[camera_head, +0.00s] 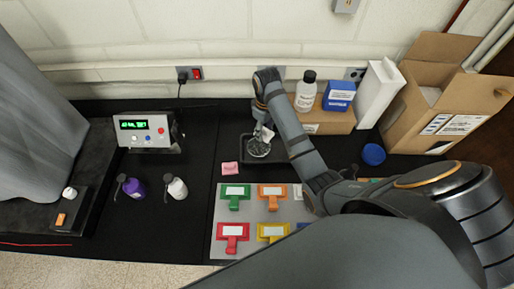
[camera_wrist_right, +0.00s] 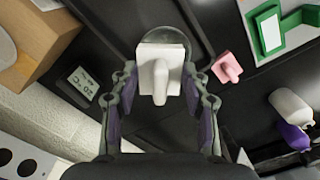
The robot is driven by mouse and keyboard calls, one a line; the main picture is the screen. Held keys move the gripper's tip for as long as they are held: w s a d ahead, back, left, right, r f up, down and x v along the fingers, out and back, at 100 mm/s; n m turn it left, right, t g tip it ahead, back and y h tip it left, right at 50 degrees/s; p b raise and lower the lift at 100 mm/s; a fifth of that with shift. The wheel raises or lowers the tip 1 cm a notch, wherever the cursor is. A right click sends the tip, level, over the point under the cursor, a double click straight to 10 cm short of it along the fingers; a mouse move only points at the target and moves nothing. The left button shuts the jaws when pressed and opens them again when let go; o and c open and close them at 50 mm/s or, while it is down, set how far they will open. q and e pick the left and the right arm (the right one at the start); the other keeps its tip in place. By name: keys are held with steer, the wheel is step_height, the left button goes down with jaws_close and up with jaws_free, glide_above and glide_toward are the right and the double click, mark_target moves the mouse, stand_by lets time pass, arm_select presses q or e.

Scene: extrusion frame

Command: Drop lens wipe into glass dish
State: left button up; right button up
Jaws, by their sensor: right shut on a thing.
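My right gripper (camera_wrist_right: 160,76) is shut on a white lens wipe (camera_wrist_right: 160,52), a thin square with a thick raised grip, in the wrist view. The round clear glass dish (camera_wrist_right: 206,46) shows behind the wipe, its rim curving past the wipe's upper right; the wipe hides much of it. In the head view, the dish (camera_head: 258,150) sits in a black tray (camera_head: 284,154), and the white wipe is over its far side beside my right gripper (camera_head: 264,128). I cannot tell the gap between wipe and dish. My left gripper is not in view.
A pink block (camera_head: 230,168) lies left of the tray. Colored label holders (camera_head: 234,192) lie on a grey board in front. A bottle (camera_head: 306,90) and blue box (camera_head: 339,95) stand behind at right.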

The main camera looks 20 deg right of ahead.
mark_target(264, 135)
steer(key=f, duration=0.3)
steer(key=shift+w+d+f, duration=0.1)
steer(key=shift+w+f, duration=0.05)
steer(key=shift+w, duration=0.05)
steer(key=shift+s, duration=0.1)
steer(key=o, duration=0.9)
steer(key=shift+o, duration=1.4)
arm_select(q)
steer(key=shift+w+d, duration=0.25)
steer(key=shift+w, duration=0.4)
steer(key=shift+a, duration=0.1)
